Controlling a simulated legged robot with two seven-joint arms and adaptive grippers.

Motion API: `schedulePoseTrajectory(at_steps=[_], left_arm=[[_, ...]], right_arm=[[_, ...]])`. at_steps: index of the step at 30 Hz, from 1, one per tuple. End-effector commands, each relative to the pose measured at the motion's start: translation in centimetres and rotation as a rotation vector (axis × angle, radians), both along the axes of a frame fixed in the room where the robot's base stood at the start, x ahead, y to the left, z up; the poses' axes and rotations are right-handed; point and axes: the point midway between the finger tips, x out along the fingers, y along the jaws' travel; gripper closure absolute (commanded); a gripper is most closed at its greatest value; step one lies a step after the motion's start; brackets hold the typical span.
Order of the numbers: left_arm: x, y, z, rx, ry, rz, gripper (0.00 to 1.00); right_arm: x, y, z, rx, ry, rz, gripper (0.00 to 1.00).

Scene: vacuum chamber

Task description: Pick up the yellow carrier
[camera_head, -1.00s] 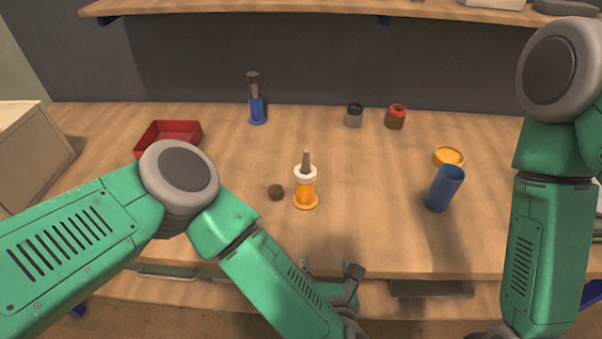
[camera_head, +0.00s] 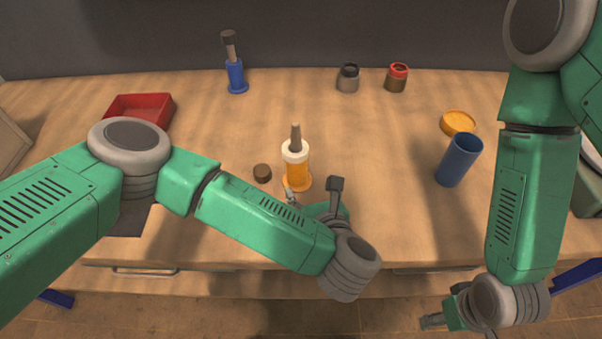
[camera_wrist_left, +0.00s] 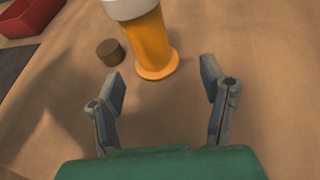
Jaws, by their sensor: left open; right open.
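The yellow carrier (camera_head: 297,173) stands upright on the table, with a white collar and a dark grey-brown stem on top. In the left wrist view the carrier (camera_wrist_left: 148,42) rises ahead of the fingers, its top cut off by the frame. My left gripper (camera_head: 312,190) is open and empty, just in front of the carrier. In the left wrist view its two fingers (camera_wrist_left: 165,92) are spread wide, with the carrier's round foot beyond the tips, between their lines. My right gripper (camera_head: 432,321) is low at the right, in front of the table edge, away from the carrier.
A small dark brown cap (camera_head: 262,172) lies left of the carrier. A blue cup (camera_head: 459,160) and a yellow-orange round dish (camera_head: 458,123) are at the right. A red tray (camera_head: 140,108), a blue carrier (camera_head: 236,78), a grey jar (camera_head: 348,79) and a red-topped jar (camera_head: 396,79) stand farther back.

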Motion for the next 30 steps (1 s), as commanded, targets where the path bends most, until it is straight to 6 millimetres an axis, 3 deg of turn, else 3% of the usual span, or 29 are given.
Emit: schedulePoseTrajectory(at_steps=[18,28,30], left_arm=[[6.4,1.7,-3.0,0.003,-0.001,0.0,0.35],[7.1,2.1,-3.4,-0.002,0.0,-0.001,0.35],[7.1,2.2,-3.4,-0.003,-0.001,-0.001,0.6]], right_arm=[[0.0,0.0,0.3,0.001,-0.001,0.001,0.44],[0.0,0.0,0.3,0.0,-0.001,0.001,0.44],[0.0,0.0,0.3,0.0,-0.001,0.001,0.44]])
